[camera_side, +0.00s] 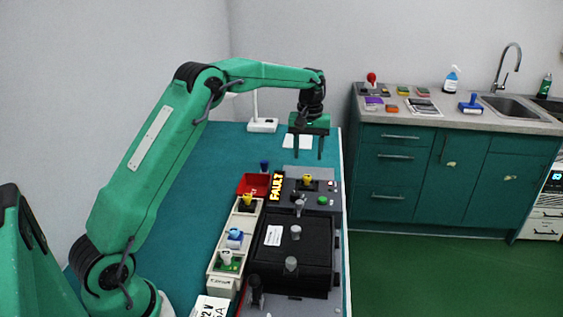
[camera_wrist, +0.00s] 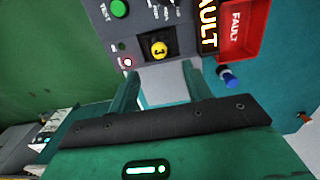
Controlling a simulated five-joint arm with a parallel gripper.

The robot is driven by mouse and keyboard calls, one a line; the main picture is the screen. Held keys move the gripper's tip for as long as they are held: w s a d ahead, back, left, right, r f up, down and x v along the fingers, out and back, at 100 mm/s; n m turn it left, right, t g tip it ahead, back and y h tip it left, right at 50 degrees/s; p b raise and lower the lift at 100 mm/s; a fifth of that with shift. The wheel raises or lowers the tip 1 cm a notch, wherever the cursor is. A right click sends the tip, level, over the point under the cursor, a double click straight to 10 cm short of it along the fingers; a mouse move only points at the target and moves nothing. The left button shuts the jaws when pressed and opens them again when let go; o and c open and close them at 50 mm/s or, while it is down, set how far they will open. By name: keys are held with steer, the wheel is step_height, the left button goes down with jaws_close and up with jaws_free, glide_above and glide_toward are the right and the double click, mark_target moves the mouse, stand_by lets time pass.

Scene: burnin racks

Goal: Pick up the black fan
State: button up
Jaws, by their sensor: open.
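A black square piece with a yellow knob (camera_side: 307,180) sits in the grey test panel (camera_side: 325,203). It also shows in the wrist view as a black square with a yellow top (camera_wrist: 158,48). A second black piece with a yellow knob (camera_side: 246,201) sits at the far end of the beige rack (camera_side: 217,271). I cannot tell for sure which of these is the black fan. My gripper (camera_side: 308,156) is open and empty, pointing down above the far end of the grey panel. In the wrist view its fingers (camera_wrist: 161,86) are apart.
A red fault bin (camera_side: 253,184) and a lit FAULT sign (camera_side: 277,188) stand left of the panel. A blue knob (camera_side: 264,165) is behind the bin. A large black unit with upright handles (camera_side: 291,245) fills the front right. The teal table is clear at left.

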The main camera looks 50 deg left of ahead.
mark_target(307, 176)
steer(key=shift+f, duration=1.25)
steer(key=shift+f, duration=0.1)
steer(key=shift+d+f, duration=0.1)
steer(key=shift+f, duration=2.4)
steer(key=shift+c, duration=0.2)
jaws_close()
